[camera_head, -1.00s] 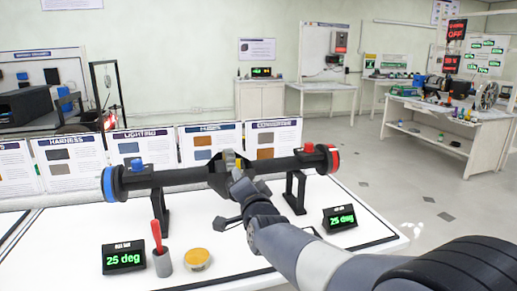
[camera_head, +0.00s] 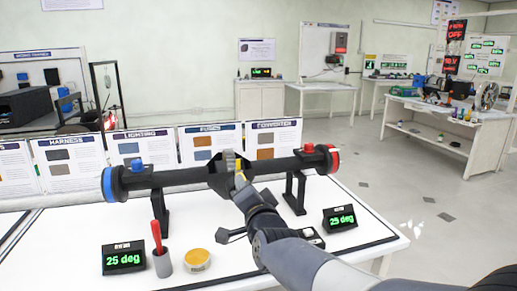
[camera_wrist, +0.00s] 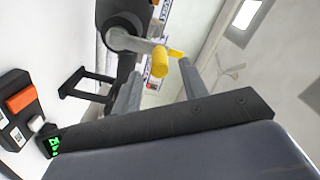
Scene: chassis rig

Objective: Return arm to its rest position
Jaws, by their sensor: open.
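My arm reaches in from the lower right of the head view. My gripper (camera_head: 240,181) is at the middle of the black axle bar (camera_head: 185,177), close to its central housing (camera_head: 219,174). A grey rounded part (camera_wrist: 122,39) of the rig is beside the left finger. I see nothing clearly held. Whether a finger touches the rig is hard to tell.
The bar rests on two black stands on the white table (camera_head: 225,272). A blue-ringed hub (camera_head: 108,185) and a red-ringed hub (camera_head: 334,159) end it. Two displays, a screwdriver cup (camera_head: 162,263) and a yellow tin (camera_head: 197,260) stand in front. Info cards line the back.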

